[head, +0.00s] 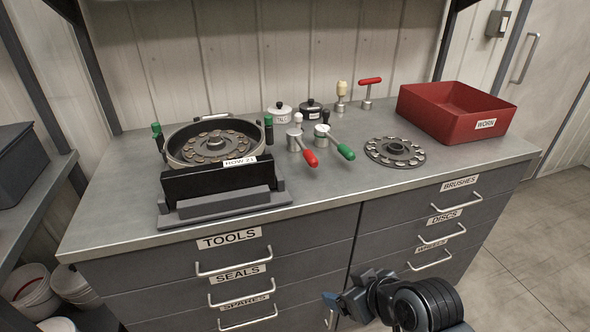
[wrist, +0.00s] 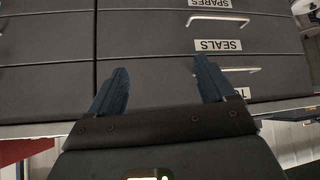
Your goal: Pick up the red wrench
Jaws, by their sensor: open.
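A tool with a red T-shaped handle on a metal shaft (head: 368,92) stands upright at the back of the counter, left of the red bin. A second red-handled tool (head: 310,157) lies nearer the middle, its handle pointing toward the front edge. I cannot tell for sure which is the wrench. My gripper (wrist: 160,82) is open and empty, its blue fingers wide apart before the drawer fronts. In the head view it shows low, in front of the cabinet and below the counter top, well away from both tools.
A round seed meter (head: 175,152) stands on the left of the counter (head: 110,215). A green-handled tool (head: 345,151), a holed disc (head: 395,165) and lidded pots (head: 279,112) share the middle. A red bin (head: 440,117) is at right. Drawer handles (head: 235,268) jut out near my gripper.

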